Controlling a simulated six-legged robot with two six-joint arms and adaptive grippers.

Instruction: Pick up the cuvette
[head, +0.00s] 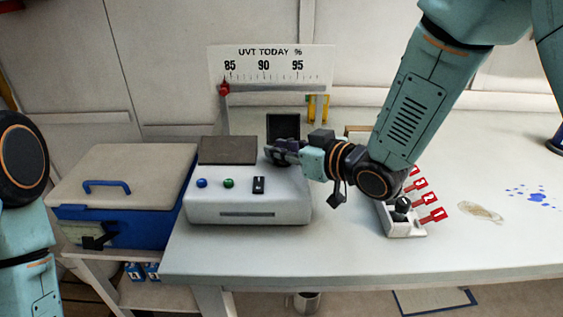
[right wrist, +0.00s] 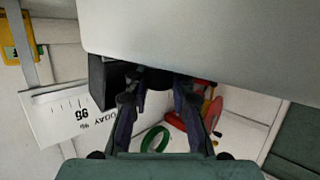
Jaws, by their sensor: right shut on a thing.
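My right gripper (head: 277,153) reaches in from the right, over the right rear part of the white instrument (head: 247,203). A black upright flap (head: 283,126) stands just behind it. In the right wrist view my right gripper (right wrist: 158,88) has its fingers closed in around a small dark thing at their tips, close to the instrument's grey housing (right wrist: 200,35). That thing seems to be the cuvette; its body is mostly hidden, and I cannot tell how deep it sits. Of my left arm only links show at the left edge; its gripper is out of view.
A blue cooler box (head: 122,222) with a beige lid stands left of the instrument. A percent scale board (head: 268,68) stands behind. A white rack with red tags (head: 405,228) sits under my right forearm. The bench (head: 480,245) has free room at front right.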

